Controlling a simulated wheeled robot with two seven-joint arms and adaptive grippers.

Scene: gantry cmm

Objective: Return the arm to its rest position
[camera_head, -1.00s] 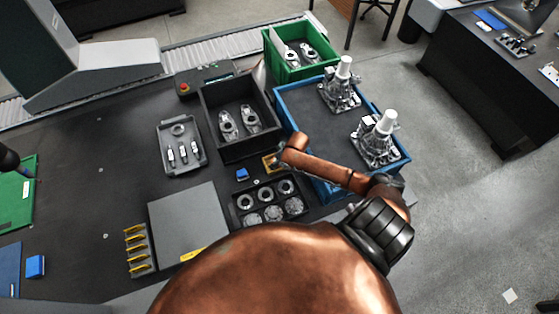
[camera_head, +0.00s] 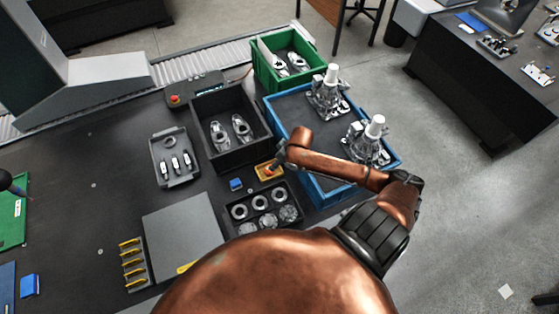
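My copper-coloured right arm (camera_head: 345,168) comes in from the lower right, bends at the elbow and reaches back left over the front of the blue tray (camera_head: 327,196). Its dark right gripper (camera_head: 277,162) is at the far end, partly hidden by the wrist, close to a small yellow tray (camera_head: 264,179). The fingers are too small and covered to tell whether they are open or hold anything. My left gripper is not in view.
Two metal castings with white tops (camera_head: 328,90) stand in the blue tray. Left of it are a black bin (camera_head: 207,156), a black ring holder (camera_head: 290,224) and a grey parts tray (camera_head: 157,165). A green bin (camera_head: 262,70) stands behind. Open floor lies to the right.

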